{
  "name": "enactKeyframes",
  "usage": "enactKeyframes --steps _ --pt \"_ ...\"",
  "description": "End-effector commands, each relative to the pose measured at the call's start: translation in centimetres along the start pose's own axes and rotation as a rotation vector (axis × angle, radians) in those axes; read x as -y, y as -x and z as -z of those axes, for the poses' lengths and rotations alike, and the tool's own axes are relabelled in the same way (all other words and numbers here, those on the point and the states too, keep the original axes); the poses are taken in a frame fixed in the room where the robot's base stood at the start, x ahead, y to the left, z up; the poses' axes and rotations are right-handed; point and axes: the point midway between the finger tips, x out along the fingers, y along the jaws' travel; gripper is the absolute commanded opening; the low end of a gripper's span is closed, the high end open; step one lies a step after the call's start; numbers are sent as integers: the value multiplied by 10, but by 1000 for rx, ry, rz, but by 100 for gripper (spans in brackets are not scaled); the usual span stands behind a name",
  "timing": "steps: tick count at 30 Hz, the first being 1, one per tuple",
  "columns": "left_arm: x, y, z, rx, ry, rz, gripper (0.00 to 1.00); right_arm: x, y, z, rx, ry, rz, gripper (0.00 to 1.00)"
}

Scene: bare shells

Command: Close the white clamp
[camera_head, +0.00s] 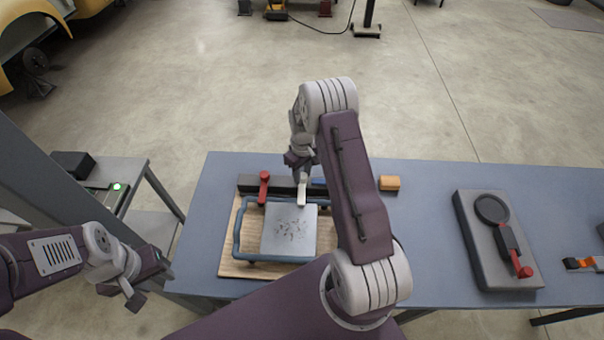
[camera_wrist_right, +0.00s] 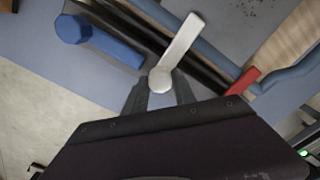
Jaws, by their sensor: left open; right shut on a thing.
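The white clamp (camera_head: 302,189) stands at the back edge of the work fixture, and its lever points toward the front in the head view. In the right wrist view the white lever (camera_wrist_right: 181,47) runs up and right from a rounded end between my fingers. My right gripper (camera_head: 301,166) is shut on that end; it also shows in the right wrist view (camera_wrist_right: 159,92). My left gripper (camera_head: 146,290) is open and empty, off the table's left front corner. My right arm hides part of the fixture's right side.
A red clamp (camera_head: 264,187) is left of the white one and a blue clamp (camera_wrist_right: 100,37) is on its other side. A blue-grey frame (camera_head: 238,232) surrounds a grey plate (camera_head: 288,240) on a wooden board (camera_head: 232,268). An orange block (camera_head: 389,183) and a grey device (camera_head: 486,262) lie to the right.

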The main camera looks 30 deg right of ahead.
Motion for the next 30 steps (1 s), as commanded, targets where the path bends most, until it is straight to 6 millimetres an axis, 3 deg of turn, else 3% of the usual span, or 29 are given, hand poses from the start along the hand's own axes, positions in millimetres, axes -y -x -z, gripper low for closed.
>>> enactKeyframes --steps 8,9,11,22,30 --pt "0 1 0 0 0 0 42 -3 4 4 -11 3 -8 0" --pt "0 1 0 0 0 0 42 -3 4 4 -11 3 -8 37" --pt "0 1 0 0 0 0 42 -3 4 3 -10 3 -7 54" --pt "0 -2 0 0 0 0 42 -1 7 2 -6 1 -4 54" --pt "0 -16 -2 0 0 0 42 -2 64 2 -11 1 -7 54"
